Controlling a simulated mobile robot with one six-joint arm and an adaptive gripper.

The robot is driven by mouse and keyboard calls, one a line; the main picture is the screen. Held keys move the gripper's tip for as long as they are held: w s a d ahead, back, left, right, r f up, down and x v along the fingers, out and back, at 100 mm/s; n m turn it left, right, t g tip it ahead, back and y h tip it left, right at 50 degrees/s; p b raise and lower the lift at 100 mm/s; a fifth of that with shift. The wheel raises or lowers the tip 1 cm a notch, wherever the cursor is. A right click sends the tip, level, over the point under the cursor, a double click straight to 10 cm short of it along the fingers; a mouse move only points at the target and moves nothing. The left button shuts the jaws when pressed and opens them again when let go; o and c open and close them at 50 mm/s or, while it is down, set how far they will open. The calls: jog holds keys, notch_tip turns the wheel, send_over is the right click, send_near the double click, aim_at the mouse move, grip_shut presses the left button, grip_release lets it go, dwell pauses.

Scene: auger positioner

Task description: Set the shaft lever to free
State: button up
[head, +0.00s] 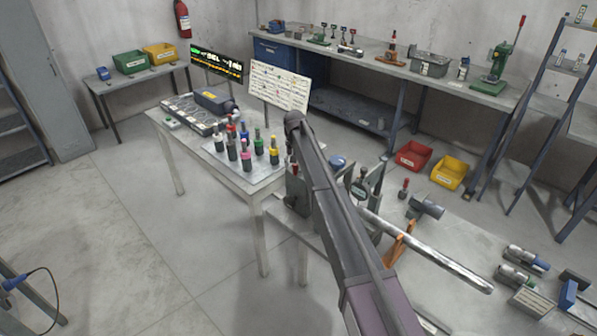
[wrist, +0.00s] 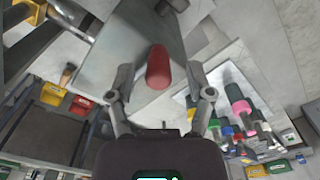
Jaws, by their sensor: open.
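A red knob (wrist: 158,68), apparently the shaft lever's handle, shows in the wrist view against a grey plate (wrist: 125,45). My open gripper (wrist: 159,74) has one finger on each side of it, with a visible gap at both sides. I cannot tell whether the knob lies at fingertip depth. In the head view, a small red tip (head: 295,170) shows beside my arm at the grey positioner (head: 297,196). A long metal shaft (head: 430,255) runs to the right from there. My arm hides part of the positioner, and the lever's position marks are not readable.
A side table holds a tray (head: 212,146) of several coloured-collar tool holders, close to the positioner; these holders (wrist: 238,105) also show at the wrist view's right. An orange stand (head: 398,245) is by the shaft. Red (head: 413,156) and yellow (head: 449,172) bins stand behind.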

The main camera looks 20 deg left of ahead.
jog(key=shift+f, duration=0.35)
